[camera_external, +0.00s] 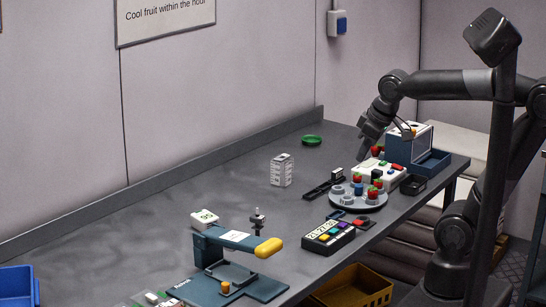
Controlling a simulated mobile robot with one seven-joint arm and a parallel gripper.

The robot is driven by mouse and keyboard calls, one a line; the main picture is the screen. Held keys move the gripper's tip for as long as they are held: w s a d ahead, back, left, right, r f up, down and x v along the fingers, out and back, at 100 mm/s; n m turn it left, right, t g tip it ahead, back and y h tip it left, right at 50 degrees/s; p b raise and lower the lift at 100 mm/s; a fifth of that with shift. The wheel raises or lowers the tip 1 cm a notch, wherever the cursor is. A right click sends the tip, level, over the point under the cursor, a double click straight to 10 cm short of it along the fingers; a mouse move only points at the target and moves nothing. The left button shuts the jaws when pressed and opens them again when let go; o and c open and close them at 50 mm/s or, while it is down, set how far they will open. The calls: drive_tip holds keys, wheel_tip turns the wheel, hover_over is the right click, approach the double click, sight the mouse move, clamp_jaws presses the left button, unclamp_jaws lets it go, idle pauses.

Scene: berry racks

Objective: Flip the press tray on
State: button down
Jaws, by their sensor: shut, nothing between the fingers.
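My gripper (361,157) is shut and empty, pointing down above the far right of the table.
A round grey tray (340,198) with red berries and a dark box with coloured buttons (328,238) stand near the right edge. A white carton (281,170) and a green dish (312,140) stand farther back. The table's middle left is clear.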

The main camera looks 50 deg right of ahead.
drive_tip(key=w+a+n+g, duration=0.1)
drive_tip(key=w+a+n, duration=0.25)
drive_tip(key=a, duration=0.55)
drive_tip(key=w+a+n+g+h, duration=0.1)
drive_tip(key=w+a+n, duration=0.2)
drive_tip(key=w+a, duration=0.35)
drive_tip(key=w+a+n+g, duration=0.1)
drive_tip(key=w+a+n, duration=0.25)
drive_tip(key=a, duration=0.65)
drive_tip(key=s+a+f+n+h, duration=0.1)
drive_tip(key=s+a+f+n, duration=0.2)
drive_tip(key=a, duration=0.6)
drive_tip(key=s+a+f+n+g, duration=0.1)
drive_tip(key=a+f+n, duration=0.1)
drive_tip(key=a+f, duration=0.5)
drive_tip(key=s+a+f+n+h, duration=0.1)
drive_tip(key=s+a+f+n, duration=0.15)
drive_tip(key=a, duration=0.75)
drive_tip(key=x, duration=0.6)
drive_tip(key=w+x, duration=0.1)
drive_tip(key=x, duration=0.3)
drive_tip(key=shift+d, duration=0.1)
drive_tip(key=d, duration=0.2)
drive_tip(key=shift+w+d+r, duration=0.2)
drive_tip(key=shift+w+d, duration=0.1)
drive_tip(key=shift+w, duration=0.05)
drive_tip(key=shift+w+d, duration=0.15)
drive_tip(key=shift+d, duration=0.45)
